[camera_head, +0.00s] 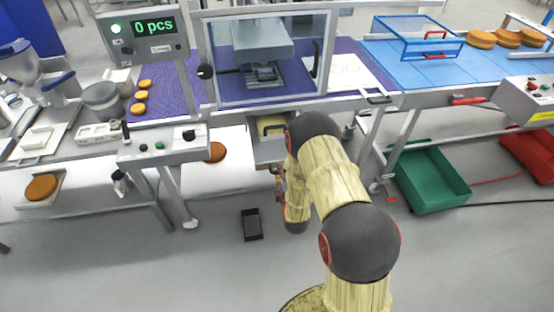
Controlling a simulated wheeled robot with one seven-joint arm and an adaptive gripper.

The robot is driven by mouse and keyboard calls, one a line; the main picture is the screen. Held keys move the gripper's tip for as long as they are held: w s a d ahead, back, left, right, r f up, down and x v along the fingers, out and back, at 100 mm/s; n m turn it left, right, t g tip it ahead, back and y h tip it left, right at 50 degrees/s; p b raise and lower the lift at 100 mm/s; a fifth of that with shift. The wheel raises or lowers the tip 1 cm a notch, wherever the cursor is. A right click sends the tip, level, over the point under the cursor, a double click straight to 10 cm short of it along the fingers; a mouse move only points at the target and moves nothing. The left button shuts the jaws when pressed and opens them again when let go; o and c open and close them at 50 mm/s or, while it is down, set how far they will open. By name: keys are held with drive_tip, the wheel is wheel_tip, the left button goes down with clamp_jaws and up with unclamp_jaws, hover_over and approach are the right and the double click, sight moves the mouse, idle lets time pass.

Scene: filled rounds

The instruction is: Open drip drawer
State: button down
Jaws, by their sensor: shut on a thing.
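The drip drawer (268,153) is a grey metal box under the middle of the conveyor machine. It appears to stand out from below the frame, and a yellowish thing (271,124) shows in the opening at its top. My gripper (277,169) is at the lower front of the drawer, small in the view and partly hidden by my arm. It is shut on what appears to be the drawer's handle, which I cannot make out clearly. My arm also covers the drawer's right side.
A guarded press (265,50) stands above the drawer. A control box (160,145) juts out at left. The front floor is clear.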

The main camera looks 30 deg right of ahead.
drive_tip(key=shift+s+a+f, duration=0.1)
drive_tip(key=shift+s+a, duration=0.15)
drive_tip(key=shift+s, duration=0.6)
drive_tip(key=shift+s+a+r, duration=0.1)
drive_tip(key=shift+s+a, duration=0.15)
drive_tip(key=shift+s, duration=0.6)
drive_tip(key=shift+s+a+f, duration=0.1)
drive_tip(key=shift+s+a, duration=0.15)
drive_tip(key=shift+s, duration=0.6)
drive_tip(key=c, duration=1.9)
unclamp_jaws()
drive_tip(key=v, duration=1.2)
drive_tip(key=shift+w, duration=0.1)
